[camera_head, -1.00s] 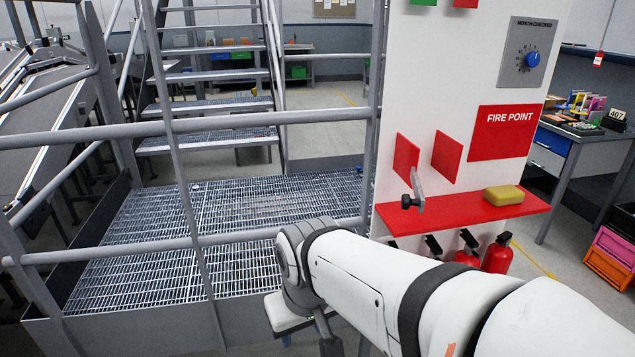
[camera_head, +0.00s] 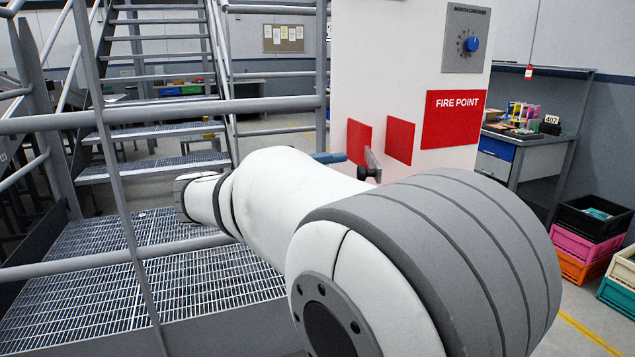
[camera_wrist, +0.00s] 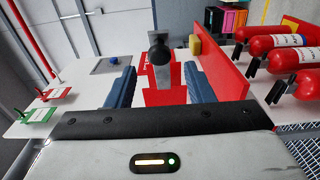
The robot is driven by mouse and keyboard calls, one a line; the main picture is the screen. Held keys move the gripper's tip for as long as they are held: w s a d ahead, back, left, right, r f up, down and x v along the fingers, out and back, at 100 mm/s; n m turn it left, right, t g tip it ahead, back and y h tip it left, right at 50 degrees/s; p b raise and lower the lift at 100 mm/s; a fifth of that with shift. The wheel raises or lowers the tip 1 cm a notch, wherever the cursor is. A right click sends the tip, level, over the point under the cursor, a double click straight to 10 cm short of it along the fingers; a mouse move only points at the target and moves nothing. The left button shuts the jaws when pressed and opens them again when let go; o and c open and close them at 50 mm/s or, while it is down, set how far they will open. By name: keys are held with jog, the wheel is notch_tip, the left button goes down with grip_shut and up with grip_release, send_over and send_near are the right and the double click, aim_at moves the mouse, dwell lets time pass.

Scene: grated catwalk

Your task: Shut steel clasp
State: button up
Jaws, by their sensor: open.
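The steel clasp (camera_head: 371,166) is a short grey metal lever with a dark knob, on the white fire point panel by two red plates. In the head view my arm hides its lower surroundings. In the wrist view the clasp (camera_wrist: 160,72) shows its round black knob and grey bar in line with the gap between my fingers. My gripper (camera_wrist: 162,88) is open, with one blue finger on either side of that gap and nothing held. A blue finger (camera_head: 328,157) also shows just left of the clasp in the head view. I cannot tell whether finger and knob touch.
In the wrist view the red shelf (camera_wrist: 222,66) with a yellow sponge (camera_wrist: 195,47) lies close to the right finger. Red extinguishers (camera_wrist: 272,48) are beyond it. A grey railing (camera_head: 150,111) and grated platform (camera_head: 110,300) are at left.

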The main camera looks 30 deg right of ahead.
aim_at(369, 171)
jog(key=d, duration=0.2)
jog(key=s+d, duration=0.1)
jog(key=d, duration=0.4)
jog(key=shift+s+d, duration=0.15)
jog(key=shift+s, duration=0.1)
jog(key=shift+c, duration=0.5)
